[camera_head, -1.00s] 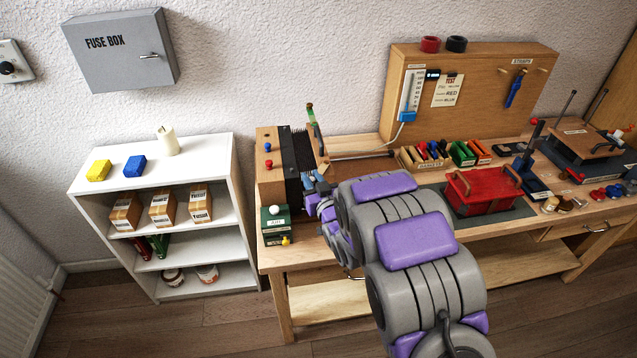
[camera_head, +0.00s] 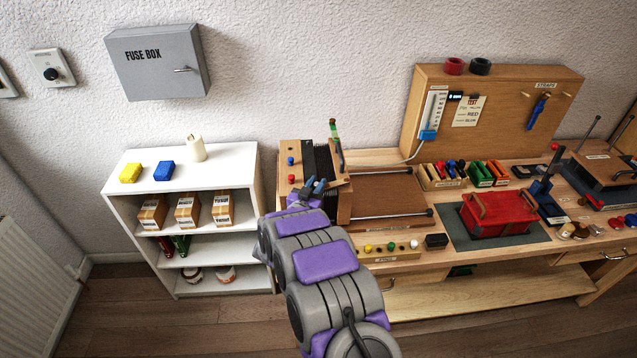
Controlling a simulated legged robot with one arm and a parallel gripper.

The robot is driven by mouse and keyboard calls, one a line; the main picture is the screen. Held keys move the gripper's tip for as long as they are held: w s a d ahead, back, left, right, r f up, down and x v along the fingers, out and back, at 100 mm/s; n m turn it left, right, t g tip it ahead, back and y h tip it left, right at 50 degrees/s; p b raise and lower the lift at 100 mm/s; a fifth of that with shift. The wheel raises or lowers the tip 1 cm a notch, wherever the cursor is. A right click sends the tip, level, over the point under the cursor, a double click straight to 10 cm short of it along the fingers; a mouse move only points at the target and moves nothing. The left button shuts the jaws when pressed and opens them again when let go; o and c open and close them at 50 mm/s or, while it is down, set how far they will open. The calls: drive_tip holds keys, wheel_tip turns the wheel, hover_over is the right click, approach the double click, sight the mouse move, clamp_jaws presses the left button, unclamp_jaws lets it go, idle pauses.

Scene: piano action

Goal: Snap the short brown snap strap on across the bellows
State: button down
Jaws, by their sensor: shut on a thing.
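The squeezebox stands at the bench's left end in the head view. Its black pleated bellows (camera_head: 318,160) sit between a wooden end block with red and blue buttons (camera_head: 291,158) on the left and a second wooden block (camera_head: 339,196) on the right. My gripper (camera_head: 316,187), with blue-grey fingers, is over the front part of the bellows, close to them. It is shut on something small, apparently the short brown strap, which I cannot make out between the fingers. Whether it touches the bellows I cannot tell. My arm hides the squeezebox's lower front.
A peg board (camera_head: 493,105) with a blue strap (camera_head: 539,112) stands at the back. A red box (camera_head: 497,213), colored blocks and a strip of small knobs (camera_head: 390,248) lie to the right. A white shelf (camera_head: 185,190) with a candle (camera_head: 196,149) stands left of the bench.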

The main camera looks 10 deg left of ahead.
drive_tip(key=shift+w+a+r+m+g+h+p, duration=0.1)
drive_tip(key=shift+w+a+m+h+p, duration=0.15)
drive_tip(key=shift+h, duration=0.2)
drive_tip(key=shift+w+a+m+g+h+p, duration=0.1)
drive_tip(key=shift+w+m+h+p, duration=0.1)
drive_tip(key=shift+m+h, duration=0.25)
drive_tip(key=shift+w+a+r+m+g+h+p, duration=0.1)
drive_tip(key=shift+w+a+m+h+p, duration=0.15)
drive_tip(key=shift+h, duration=0.25)
drive_tip(key=shift+w+a+f+m+g+h+p, duration=0.1)
drive_tip(key=shift+w+f+m+g+h+p, duration=0.15)
drive_tip(key=shift+w+m+g+h, duration=0.55)
drive_tip(key=shift+s+r+h, duration=0.1)
drive_tip(key=shift+r+h, duration=0.05)
drive_tip(key=shift+h, duration=0.35)
drive_tip(key=shift+r, duration=0.1)
drive_tip(key=c, duration=1.4)
unclamp_jaws()
drive_tip(key=o, duration=0.4)
drive_tip(key=shift+a, duration=0.15)
drive_tip(key=shift+c, duration=0.2)
